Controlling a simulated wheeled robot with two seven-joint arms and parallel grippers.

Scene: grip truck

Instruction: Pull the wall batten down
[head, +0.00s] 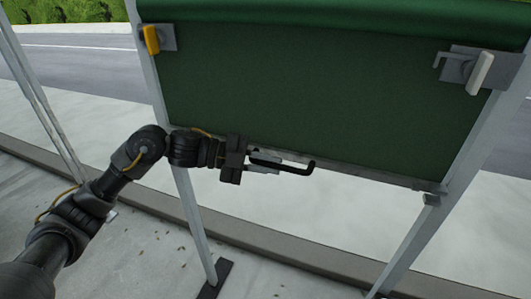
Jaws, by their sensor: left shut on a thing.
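The wall batten (385,178) is a thin grey bar along the bottom edge of a dark green fabric wall (330,90). It hangs between two grey posts and slopes down to the right in the picture. A black bent handle (312,167) shows at the batten, left of its middle. My left gripper (266,161) is shut on this handle, and its fingers hide part of it. My right gripper is not in view.
A yellow lever (151,40) on a plate is at the upper left post. A whitish lever (479,73) on a plate is at the upper right post. A small peg (431,199) sits low on the right post. Below the batten the space between the posts is open, above a kerb (270,240).

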